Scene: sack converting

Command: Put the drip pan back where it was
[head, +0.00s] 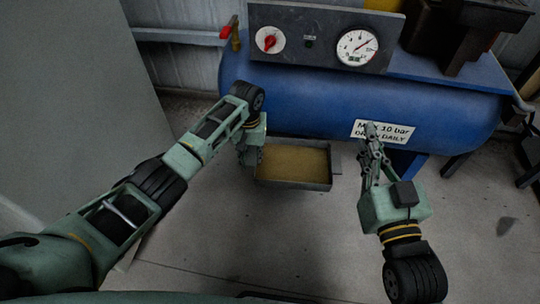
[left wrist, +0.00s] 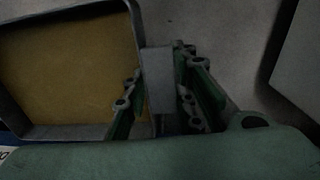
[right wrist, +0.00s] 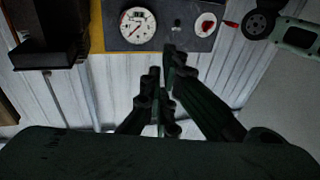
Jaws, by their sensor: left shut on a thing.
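The drip pan (head: 292,184) is a shallow dark grey tray with a yellow-brown inside. It looks level, in front of and partly below the blue tank; I cannot tell whether it touches the floor. My left gripper (head: 250,154) is shut at the pan's left side. In the left wrist view, its fingers (left wrist: 160,100) close around a grey tab beside the pan's rim (left wrist: 132,40). My right gripper (head: 372,130) is in front of the tank's label, apart from the pan. Its fingers (right wrist: 162,68) are close together and hold nothing visible.
The blue compressor tank (head: 300,100) stands behind the pan, with a gauge panel (head: 320,38) above and a label (head: 384,131) on its front. A red-handled valve (head: 231,30) is at its upper left. A grey panel (head: 80,90) stands left. The concrete floor in front is clear.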

